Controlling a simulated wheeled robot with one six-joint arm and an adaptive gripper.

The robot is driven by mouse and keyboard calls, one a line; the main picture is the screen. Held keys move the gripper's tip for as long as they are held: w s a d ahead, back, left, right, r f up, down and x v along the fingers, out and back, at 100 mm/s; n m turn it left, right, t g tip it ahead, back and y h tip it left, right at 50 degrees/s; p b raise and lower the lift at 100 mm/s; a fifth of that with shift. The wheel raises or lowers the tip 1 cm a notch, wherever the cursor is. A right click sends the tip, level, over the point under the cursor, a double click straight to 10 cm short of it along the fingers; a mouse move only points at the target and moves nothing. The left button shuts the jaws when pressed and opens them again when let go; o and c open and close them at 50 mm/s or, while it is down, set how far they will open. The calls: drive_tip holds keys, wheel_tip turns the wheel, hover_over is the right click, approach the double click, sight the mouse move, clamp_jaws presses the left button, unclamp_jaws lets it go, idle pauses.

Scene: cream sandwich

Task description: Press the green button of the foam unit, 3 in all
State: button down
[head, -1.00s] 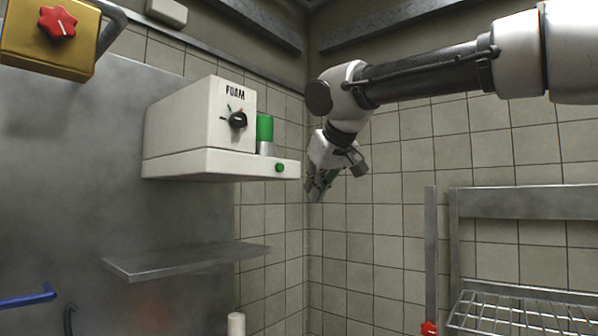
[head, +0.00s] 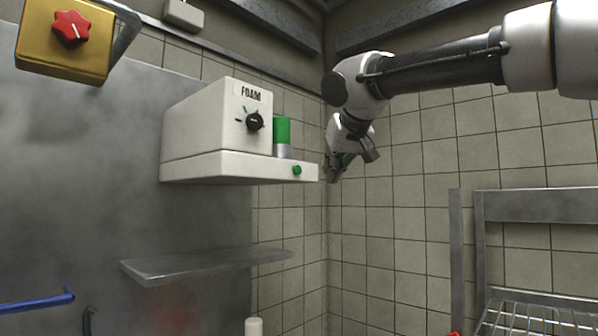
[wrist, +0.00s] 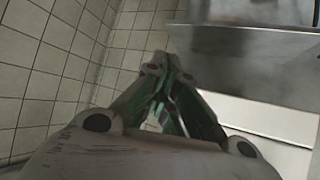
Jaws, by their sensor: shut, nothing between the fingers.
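The foam unit (head: 195,140) is a white box labelled FOAM on the left wall in the head view. A black dial (head: 255,121) is on its face, and a green and silver cylinder (head: 282,135) stands on its base ledge. The green button (head: 297,170) is a small round knob on the front of that ledge. My gripper (head: 333,174) is shut and empty, just right of the button at nearly its height, with a gap between them in the picture. In the wrist view my gripper (wrist: 158,68) shows its fingers together; I cannot make out the button there.
A metal shelf (head: 205,265) juts out below the unit. A yellow box with a red knob (head: 71,27) is at the upper left. A metal rack (head: 540,207) stands at the lower right. The tiled corner behind my gripper is close; the space below it looks free.

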drive_tip(key=w+a, duration=0.4)
drive_tip(key=a, duration=0.1)
drive_tip(key=shift+a, duration=0.15)
idle(1.4)
drive_tip(key=shift+w+a, duration=0.25)
drive_tip(key=shift+w+a, duration=0.3)
drive_tip(key=shift+a, duration=0.05)
idle(0.8)
idle(0.3)
drive_tip(key=shift+s+d, duration=0.55)
drive_tip(key=shift+d, duration=0.15)
drive_tip(key=shift+s+d, duration=0.8)
drive_tip(key=shift+d, duration=0.2)
drive_tip(key=shift+s+d, duration=0.75)
drive_tip(key=shift+d, duration=0.2)
idle(0.5)
